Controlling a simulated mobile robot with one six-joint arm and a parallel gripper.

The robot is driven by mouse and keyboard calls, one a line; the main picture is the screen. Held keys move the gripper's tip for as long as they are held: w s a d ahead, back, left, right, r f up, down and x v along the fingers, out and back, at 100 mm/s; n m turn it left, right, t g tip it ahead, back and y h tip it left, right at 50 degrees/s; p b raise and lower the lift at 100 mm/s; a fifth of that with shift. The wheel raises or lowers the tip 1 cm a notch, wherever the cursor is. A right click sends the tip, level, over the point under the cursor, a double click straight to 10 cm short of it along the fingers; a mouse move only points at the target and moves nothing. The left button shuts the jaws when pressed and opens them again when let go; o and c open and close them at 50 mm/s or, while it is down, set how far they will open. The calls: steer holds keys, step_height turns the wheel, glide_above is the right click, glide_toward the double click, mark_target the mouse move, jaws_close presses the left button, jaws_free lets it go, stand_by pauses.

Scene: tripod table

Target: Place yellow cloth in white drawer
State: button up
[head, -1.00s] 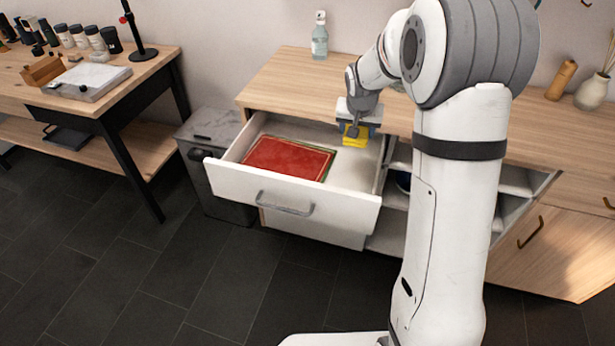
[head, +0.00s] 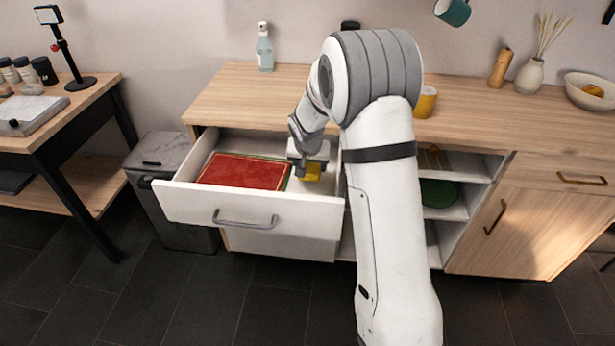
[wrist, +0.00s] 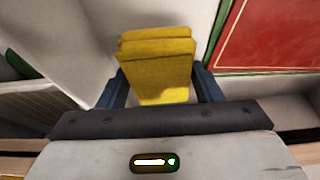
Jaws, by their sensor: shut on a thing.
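The yellow cloth (head: 312,171) is folded and held in my gripper (head: 309,168), which is shut on it. In the wrist view the cloth (wrist: 158,60) sits between the two blue-grey fingers (wrist: 160,90). The white drawer (head: 245,206) is pulled open from the wooden cabinet. My gripper and the cloth are over the right part of the drawer, low at its opening. I cannot tell whether the cloth touches the drawer floor. My gripper hides part of the cloth in the head view.
A folded red cloth (head: 243,171) with a green one under its edge fills the drawer's left and middle; it also shows in the wrist view (wrist: 270,38). A spray bottle (head: 264,48) stands on the counter (head: 230,98). A grey bin (head: 165,165) stands left of the drawer.

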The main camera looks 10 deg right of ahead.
steer(key=shift+f+b, duration=0.3)
steer(key=shift+f, duration=1.75)
steer(key=shift+f, duration=0.1)
steer(key=o, duration=1)
steer(key=shift+c, duration=0.2)
